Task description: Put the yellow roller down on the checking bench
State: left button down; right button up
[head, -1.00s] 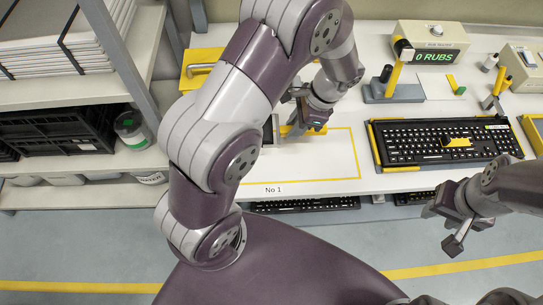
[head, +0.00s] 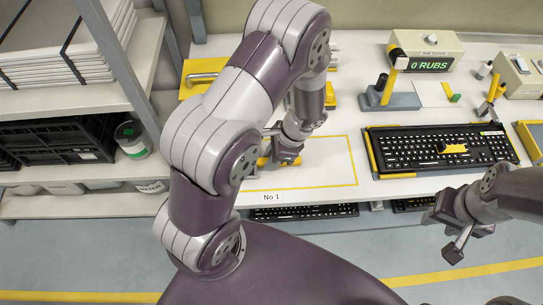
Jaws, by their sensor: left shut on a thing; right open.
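My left gripper (head: 286,158) is shut on the yellow roller (head: 264,162), of which only small yellow parts show beside the jaws. It is over the left part of a yellow-outlined area marked "No 1" on the white bench (head: 325,165). I cannot tell whether the roller touches the bench top; my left arm hides much of that spot. My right gripper (head: 453,232) is open and empty, in front of the bench's front edge at the right.
A black keyboard (head: 440,149) with a yellow piece on it lies in a yellow-edged holder to the right. Behind stand a grey-based stand (head: 390,100) and a counter box reading "0 RUBS" (head: 428,57). A shelf with a black crate (head: 60,142) is at left. The outlined area's right part is clear.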

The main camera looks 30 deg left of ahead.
pick_arm(q)
jog(key=shift+s+d+f, duration=0.1)
jog(key=shift+s+f, duration=0.2)
jog(key=shift+f, duration=0.25)
jog(key=c, duration=0.9)
grip_release()
jog(key=shift+f, duration=0.1)
jog(key=shift+c, duration=0.2)
jog(key=shift+s+b, duration=0.1)
jog(key=shift+b, duration=0.25)
jog(key=shift+s+f, duration=0.1)
jog(key=w+a+p+v, duration=0.1)
jog(key=v, duration=1.2)
jog(key=s+r+n+t+h, duration=0.3)
jog(key=s+n, duration=0.3)
jog(key=n, duration=0.5)
jog(key=shift+s+a+r+t+h, duration=0.15)
jog(key=shift+a+r+t+h, duration=0.15)
jog(key=shift+r+h, duration=0.15)
